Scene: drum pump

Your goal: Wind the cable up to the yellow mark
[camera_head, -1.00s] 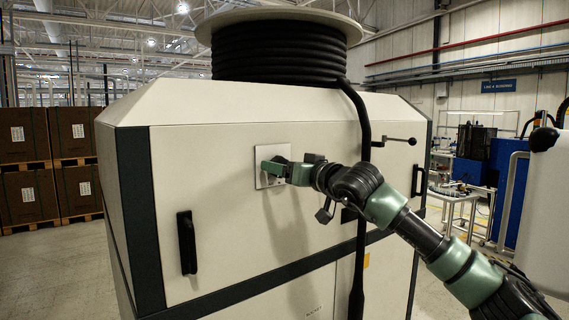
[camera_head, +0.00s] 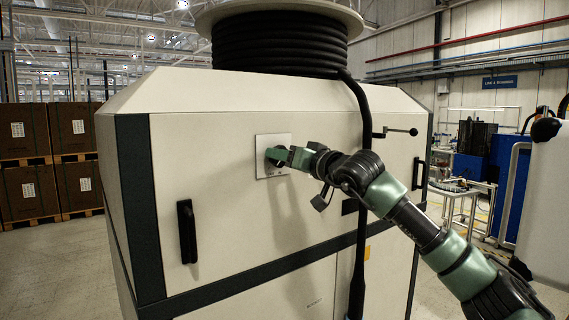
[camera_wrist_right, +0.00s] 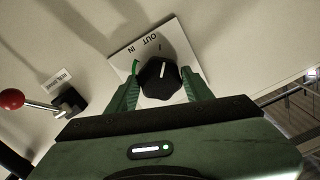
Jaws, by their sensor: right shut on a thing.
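A black cable is wound in several turns on a pale spool (camera_head: 280,42) on top of the cabinet. Its free run (camera_head: 363,150) hangs down the cabinet front past the lower picture edge. A small yellow patch (camera_head: 367,253) shows just right of the cable; I cannot tell whether it is the mark. My right gripper (camera_head: 276,157) is shut on a dark rotary knob on a light plate (camera_head: 261,144). In the right wrist view the black knob (camera_wrist_right: 160,80) sits between the green fingers, its white line pointing up, near printed "OUT" and "IN". My left gripper is out of view.
The cabinet front has a black handle (camera_head: 187,231) at left and a crank lever (camera_head: 396,131) at right. The right wrist view shows a red-balled lever (camera_wrist_right: 12,99) beside the plate. Stacked boxes (camera_head: 27,135) stand far left.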

